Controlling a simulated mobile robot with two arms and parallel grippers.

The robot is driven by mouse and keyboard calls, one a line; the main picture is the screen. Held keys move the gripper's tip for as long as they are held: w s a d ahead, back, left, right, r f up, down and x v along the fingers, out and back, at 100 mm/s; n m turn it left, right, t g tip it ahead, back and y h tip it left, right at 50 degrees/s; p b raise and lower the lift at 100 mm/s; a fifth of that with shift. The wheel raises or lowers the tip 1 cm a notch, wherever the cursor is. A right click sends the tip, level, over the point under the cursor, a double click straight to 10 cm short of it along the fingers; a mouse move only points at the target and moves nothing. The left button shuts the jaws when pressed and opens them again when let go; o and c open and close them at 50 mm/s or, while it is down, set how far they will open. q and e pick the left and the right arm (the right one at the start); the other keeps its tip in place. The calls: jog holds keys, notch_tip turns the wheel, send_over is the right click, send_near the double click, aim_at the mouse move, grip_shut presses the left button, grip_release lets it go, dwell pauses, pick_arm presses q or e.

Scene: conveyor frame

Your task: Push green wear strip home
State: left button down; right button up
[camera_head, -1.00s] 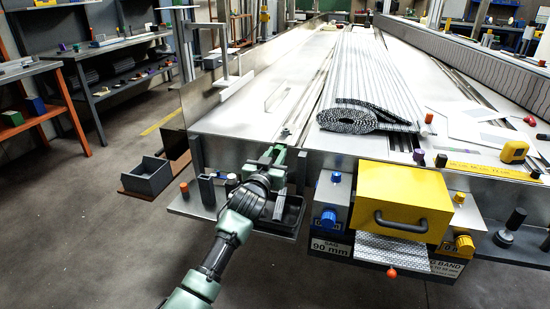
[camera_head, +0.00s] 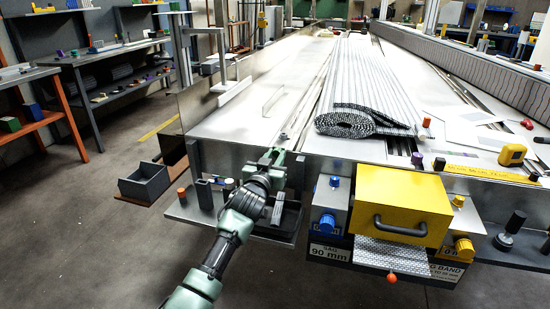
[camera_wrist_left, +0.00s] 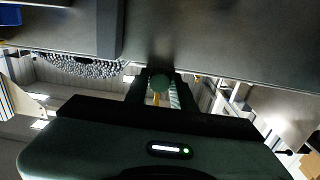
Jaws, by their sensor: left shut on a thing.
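My left gripper (camera_head: 273,156) is at the front edge of the conveyor frame (camera_head: 325,166), left of the yellow box. In the left wrist view its two fingers (camera_wrist_left: 160,86) are closed around a dark green round-ended piece (camera_wrist_left: 159,82), which looks like the end of the green wear strip. The rest of the strip is hidden by the fingers and frame. I cannot tell how far it sits in its rail. The metal frame fills the top of the wrist view, close to the fingers. My right gripper is in neither view.
A yellow box (camera_head: 405,197) with a black handle and blue and yellow knobs stands right of my left arm. A black tray (camera_head: 287,222) lies below the gripper. A grey bin (camera_head: 145,182) is at left. A rolled grey belt (camera_head: 350,123) lies on the conveyor bed.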

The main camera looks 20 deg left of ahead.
pick_arm(q)
jog(key=c, duration=1.1)
grip_release()
jog(key=shift+s, duration=0.1)
